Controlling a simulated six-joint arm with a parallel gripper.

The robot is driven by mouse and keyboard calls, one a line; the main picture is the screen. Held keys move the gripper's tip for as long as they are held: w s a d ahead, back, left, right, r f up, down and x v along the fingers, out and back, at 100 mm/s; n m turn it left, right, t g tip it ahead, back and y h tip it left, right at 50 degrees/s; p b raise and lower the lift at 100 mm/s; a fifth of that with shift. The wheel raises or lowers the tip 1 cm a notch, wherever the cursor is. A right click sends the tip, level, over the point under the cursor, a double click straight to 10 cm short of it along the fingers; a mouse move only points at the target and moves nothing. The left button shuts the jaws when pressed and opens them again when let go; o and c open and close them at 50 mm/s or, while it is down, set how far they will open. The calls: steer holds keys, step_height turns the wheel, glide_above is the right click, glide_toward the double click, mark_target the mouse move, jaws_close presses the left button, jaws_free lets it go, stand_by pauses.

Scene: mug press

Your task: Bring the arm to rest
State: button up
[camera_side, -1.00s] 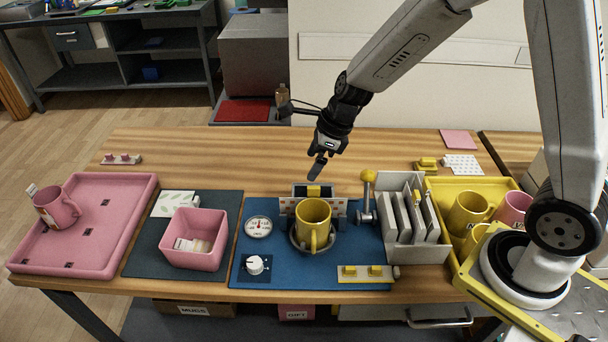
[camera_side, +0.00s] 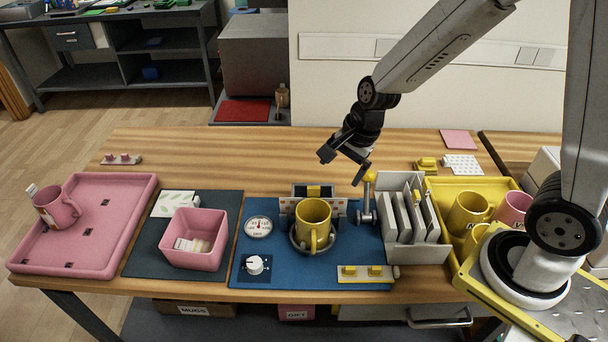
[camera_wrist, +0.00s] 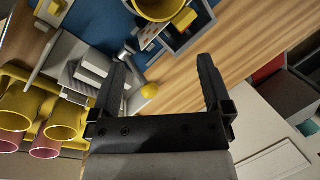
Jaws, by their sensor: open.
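My gripper (camera_side: 343,167) is open and empty, held in the air above the back part of the wooden table, behind and above the yellow-knobbed lever. In the wrist view its two fingers (camera_wrist: 166,85) stand wide apart with nothing between them. A yellow mug (camera_side: 312,222) stands upright in the press (camera_side: 336,209) on the blue mat; part of it also shows at the top of the wrist view (camera_wrist: 158,8). The lever's yellow knob (camera_side: 369,177) is just below my gripper in the side view, and it also shows between the fingers in the wrist view (camera_wrist: 149,91).
A grey rack (camera_side: 432,258) with upright plates stands right of the press. A yellow tray (camera_side: 437,186) of mugs is beside it. A pink tray (camera_side: 100,225) holds a pink mug (camera_side: 60,207). A pink bin (camera_side: 195,251) stands left. The table's back strip (camera_side: 230,165) is mostly clear.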

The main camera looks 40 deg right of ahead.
steer(key=s+d+n+h, duration=0.1)
steer(key=s+d+n, duration=0.1)
steer(key=s+n, duration=0.6)
steer(key=n, duration=0.7)
steer(key=shift+d+r+n+h, duration=0.15)
steer(key=shift+r+n+h, duration=0.05)
steer(key=shift+n+h, duration=0.2)
